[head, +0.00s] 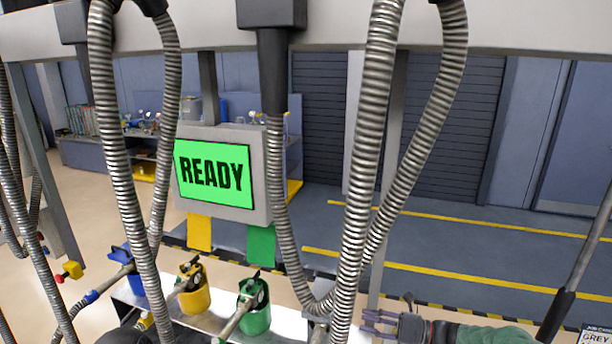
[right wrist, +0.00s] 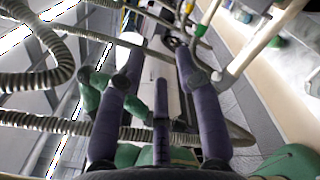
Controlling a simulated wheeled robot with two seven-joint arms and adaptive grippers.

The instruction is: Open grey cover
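My right gripper (head: 378,323) is at the bottom of the head view, right of the hanging metal hoses. Its purple-grey fingers point left. In the right wrist view its fingers (right wrist: 160,62) are spread apart, with nothing clearly held between them. I cannot pick out the grey cover in either view. A white label (head: 597,336) with the word "GREY" is cut off at the bottom right corner of the head view. My left gripper is not in view.
Ribbed metal hoses (head: 368,150) hang in front of a screen (head: 212,174) reading "READY". Yellow (head: 195,296) and green (head: 256,316) nozzle holders stand below it, with a blue one (head: 128,283) to their left. Hoses (right wrist: 60,122) also cross close to the gripper in the right wrist view.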

